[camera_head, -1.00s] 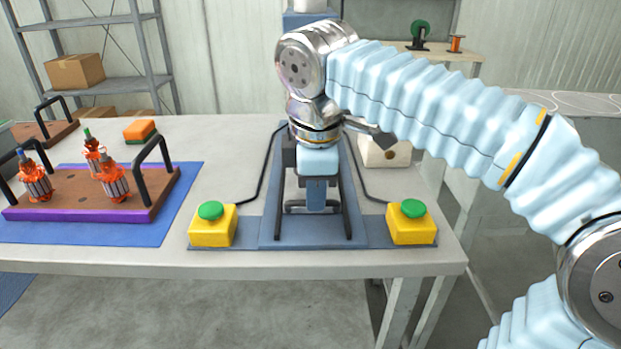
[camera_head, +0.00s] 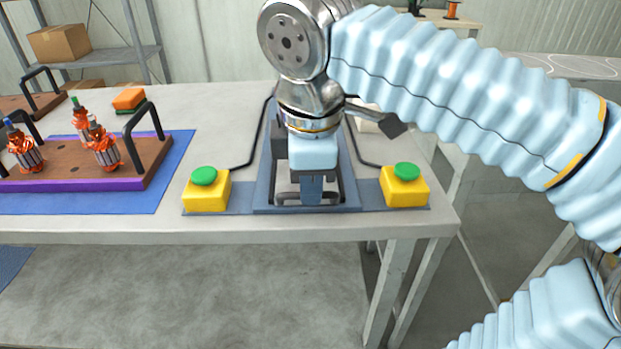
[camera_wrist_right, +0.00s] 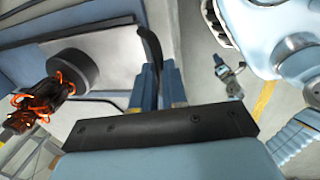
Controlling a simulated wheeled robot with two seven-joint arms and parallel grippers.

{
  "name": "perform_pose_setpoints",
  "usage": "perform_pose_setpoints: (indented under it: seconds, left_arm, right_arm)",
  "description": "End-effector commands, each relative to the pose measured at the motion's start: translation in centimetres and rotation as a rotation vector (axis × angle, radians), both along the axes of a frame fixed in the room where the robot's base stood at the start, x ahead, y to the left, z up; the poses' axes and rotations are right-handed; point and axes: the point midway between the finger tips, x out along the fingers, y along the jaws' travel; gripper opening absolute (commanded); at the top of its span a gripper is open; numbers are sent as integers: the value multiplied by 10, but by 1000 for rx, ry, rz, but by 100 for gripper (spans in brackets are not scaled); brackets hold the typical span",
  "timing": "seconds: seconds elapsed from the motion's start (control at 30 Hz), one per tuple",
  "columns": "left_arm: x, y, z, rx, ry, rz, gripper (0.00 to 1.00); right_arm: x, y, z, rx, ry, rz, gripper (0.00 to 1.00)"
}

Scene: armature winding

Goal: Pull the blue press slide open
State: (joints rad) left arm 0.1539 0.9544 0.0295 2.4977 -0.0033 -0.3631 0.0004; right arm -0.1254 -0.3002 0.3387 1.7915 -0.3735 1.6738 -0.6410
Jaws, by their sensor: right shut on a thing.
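The blue press (camera_head: 263,190) stands on the table between two yellow button boxes. Its dark slide handle (camera_head: 284,198) lies low at the front, close to the front edge of the press base. My right gripper (camera_head: 311,197) points down at the handle and is shut on it. In the right wrist view the gripper's blue fingers (camera_wrist_right: 159,75) close around the black handle bar (camera_wrist_right: 150,45). An armature with orange windings (camera_wrist_right: 35,110) and a dark round holder (camera_wrist_right: 73,68) show at the left there. My arm hides much of the press. My left gripper is out of view.
Yellow boxes with green buttons stand left (camera_head: 206,190) and right (camera_head: 404,187) of the press. A wooden tray (camera_head: 150,155) with black handles and several armatures sits on a blue mat (camera_head: 178,170) at the left. The table's front edge (camera_head: 200,236) is close to the press.

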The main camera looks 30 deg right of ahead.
Motion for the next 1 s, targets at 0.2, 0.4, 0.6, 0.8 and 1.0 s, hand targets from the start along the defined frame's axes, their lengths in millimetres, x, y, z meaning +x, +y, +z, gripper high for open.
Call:
perform_pose_setpoints:
  seconds: [0.2, 0.4, 0.6, 0.8, 1.0]
  left_arm:
    - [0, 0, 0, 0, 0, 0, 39]
    - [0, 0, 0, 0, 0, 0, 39]
    - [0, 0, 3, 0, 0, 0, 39]
    - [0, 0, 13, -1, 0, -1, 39]
    - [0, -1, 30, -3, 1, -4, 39]
  right_arm:
    - [0, 0, 1, 0, -1, 0, 35]
    - [0, 0, 0, 0, -1, 0, 38]
    - [0, 1, 8, 1, -3, 0, 38]
    - [-6, 5, 50, 2, -5, 2, 38]
    - [-15, 11, 107, 3, -4, 3, 38]
